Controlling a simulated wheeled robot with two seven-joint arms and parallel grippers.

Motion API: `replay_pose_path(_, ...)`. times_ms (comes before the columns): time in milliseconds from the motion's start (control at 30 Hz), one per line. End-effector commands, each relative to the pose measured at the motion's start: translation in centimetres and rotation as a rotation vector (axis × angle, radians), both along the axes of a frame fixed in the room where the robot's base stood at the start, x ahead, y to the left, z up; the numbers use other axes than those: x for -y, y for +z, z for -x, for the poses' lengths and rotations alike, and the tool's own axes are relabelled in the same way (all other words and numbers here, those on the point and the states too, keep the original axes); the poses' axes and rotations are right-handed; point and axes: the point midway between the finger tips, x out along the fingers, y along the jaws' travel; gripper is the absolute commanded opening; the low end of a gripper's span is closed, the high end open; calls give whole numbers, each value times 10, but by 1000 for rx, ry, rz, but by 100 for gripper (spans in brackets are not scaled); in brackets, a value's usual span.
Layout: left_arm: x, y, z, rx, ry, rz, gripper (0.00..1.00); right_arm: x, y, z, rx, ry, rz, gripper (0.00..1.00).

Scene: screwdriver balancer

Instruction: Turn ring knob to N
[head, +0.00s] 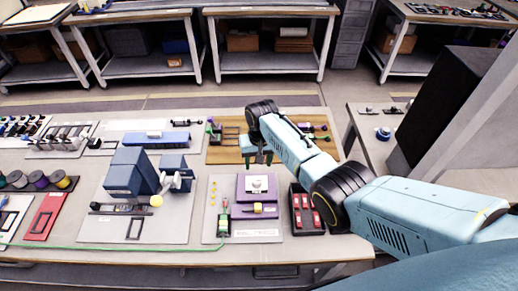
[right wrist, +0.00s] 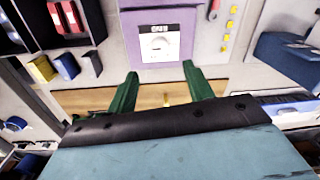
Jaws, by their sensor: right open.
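The ring knob (head: 257,184) is a pale round dial on a white square plate, set on a purple block (head: 246,207) on a grey panel. In the right wrist view the knob (right wrist: 160,44) shows upside down at the top centre, with dark marks above it too small to read. My right gripper (head: 258,158) is open and empty, above the table just behind the purple block. Its two green fingers (right wrist: 160,70) point toward the knob in the wrist view, apart from it. My left gripper is not in view.
A black tray with red parts (head: 306,209) lies close on the right. Large blue boxes (head: 133,171) stand to the left. A brown board (head: 222,155) lies behind.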

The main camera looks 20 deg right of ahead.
Motion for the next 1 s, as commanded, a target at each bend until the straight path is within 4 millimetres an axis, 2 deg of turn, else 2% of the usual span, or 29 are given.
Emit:
replay_pose_path(100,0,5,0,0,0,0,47,1,18,0,2,0,0,52)
replay_pose_path(300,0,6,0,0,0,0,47,2,32,0,0,0,0,52)
replay_pose_path(1000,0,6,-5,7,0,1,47,2,33,1,-1,0,1,52)
